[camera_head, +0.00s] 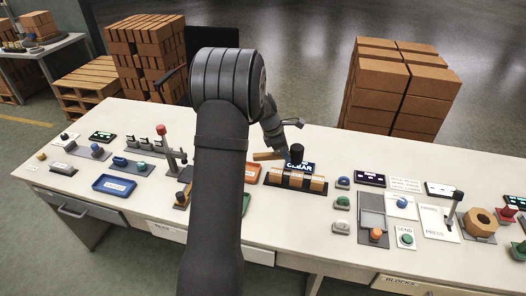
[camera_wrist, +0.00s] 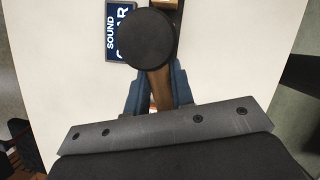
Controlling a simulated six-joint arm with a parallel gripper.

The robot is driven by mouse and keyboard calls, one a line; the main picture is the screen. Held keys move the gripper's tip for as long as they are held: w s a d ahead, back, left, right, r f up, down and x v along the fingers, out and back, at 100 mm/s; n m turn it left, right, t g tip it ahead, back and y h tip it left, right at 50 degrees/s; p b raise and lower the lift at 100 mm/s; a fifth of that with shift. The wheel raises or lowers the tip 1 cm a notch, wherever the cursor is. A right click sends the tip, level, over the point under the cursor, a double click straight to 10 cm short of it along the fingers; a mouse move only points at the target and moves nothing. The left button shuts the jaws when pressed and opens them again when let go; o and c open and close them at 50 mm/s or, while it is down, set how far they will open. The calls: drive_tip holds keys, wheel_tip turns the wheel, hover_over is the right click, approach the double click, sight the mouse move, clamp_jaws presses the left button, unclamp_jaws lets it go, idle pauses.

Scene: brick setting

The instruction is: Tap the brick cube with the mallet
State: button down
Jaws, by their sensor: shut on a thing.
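My gripper (camera_head: 280,149) is shut on the wooden handle of the mallet. In the wrist view my gripper (camera_wrist: 160,88) has its blue fingers on both sides of the handle. The mallet's round black head (camera_wrist: 149,38) shows there; the mallet head (camera_head: 297,153) also shows in the head view, above the back of a dark stand. A row of tan-orange brick-like blocks (camera_head: 298,182) sits on that stand. I cannot tell which one is the brick cube, or whether the mallet touches anything. In the wrist view the mallet head hides most of what lies beneath it.
A sign reading "SOUND CLEAR" (camera_wrist: 119,30) stands by the blocks. A blue tray (camera_head: 114,185) lies left of my arm. Buttons, a lever (camera_head: 456,205) and a hexagonal nut-like piece (camera_head: 480,222) crowd the right side. Brick stacks (camera_head: 400,90) stand behind the white table.

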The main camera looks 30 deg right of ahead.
drive_tip(key=shift+s+d+f+n, duration=0.1)
drive_tip(key=shift+s+d+n, duration=0.25)
drive_tip(key=shift+d, duration=0.1)
drive_tip(key=shift+f, duration=2.4)
drive_tip(key=shift+f, duration=1)
drive_tip(key=shift+r, duration=3.55)
